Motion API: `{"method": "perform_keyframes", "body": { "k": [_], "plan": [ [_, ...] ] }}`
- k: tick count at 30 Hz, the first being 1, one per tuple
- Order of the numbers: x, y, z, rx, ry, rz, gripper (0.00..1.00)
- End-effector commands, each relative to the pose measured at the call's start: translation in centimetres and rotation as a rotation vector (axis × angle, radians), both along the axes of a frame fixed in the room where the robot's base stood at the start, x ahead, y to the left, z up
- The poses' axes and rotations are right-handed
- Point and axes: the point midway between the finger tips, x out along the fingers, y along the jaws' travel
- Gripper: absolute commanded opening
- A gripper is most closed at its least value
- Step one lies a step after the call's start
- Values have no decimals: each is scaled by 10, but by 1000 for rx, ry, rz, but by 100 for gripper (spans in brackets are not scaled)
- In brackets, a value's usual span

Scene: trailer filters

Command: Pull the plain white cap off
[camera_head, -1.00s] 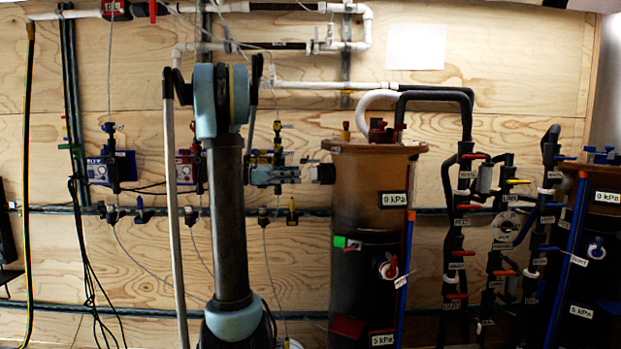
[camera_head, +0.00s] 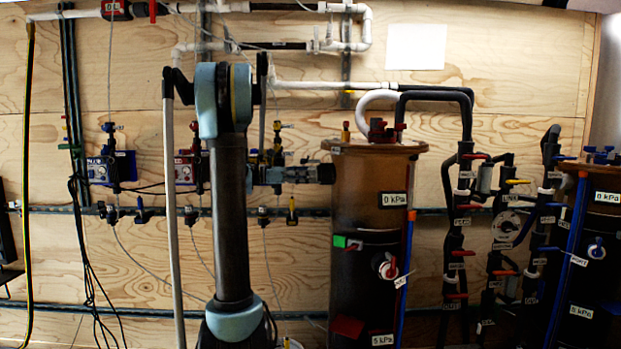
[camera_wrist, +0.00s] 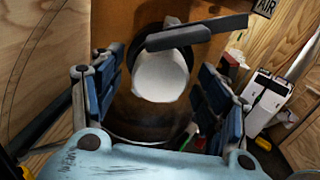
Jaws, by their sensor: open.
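The plain white cap (camera_wrist: 160,77) shows in the wrist view as a rounded white piece on the side of a brown cylindrical tank (camera_wrist: 198,15). A dark bar (camera_wrist: 197,32) crosses in front of its upper edge. My gripper (camera_wrist: 160,88) is open, with one blue-padded finger left of the cap and one right of it. A gap shows on both sides, and I see no contact. In the head view my gripper (camera_head: 327,173) is at the upper left side of the tank (camera_head: 365,185), and the cap is hidden there.
Black pipes with coloured valves (camera_head: 460,220) stand right of the tank, with a second tank (camera_head: 595,255) beyond. Small valves and gauges (camera_head: 103,168) are on the plywood wall at left. A white box (camera_wrist: 268,100) shows right of my gripper in the wrist view.

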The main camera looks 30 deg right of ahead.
Motion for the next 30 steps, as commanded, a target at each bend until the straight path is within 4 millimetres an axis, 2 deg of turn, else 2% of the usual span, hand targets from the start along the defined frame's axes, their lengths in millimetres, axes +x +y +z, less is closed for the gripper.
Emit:
{"method": "perform_keyframes", "body": {
  "k": [17,18,26,30],
  "plan": [
    [0,0,0,0,0,0,68],
    [0,0,0,0,0,0,66],
    [0,0,0,0,0,0,8],
    [0,1,0,0,0,0,8]
  ]
}}
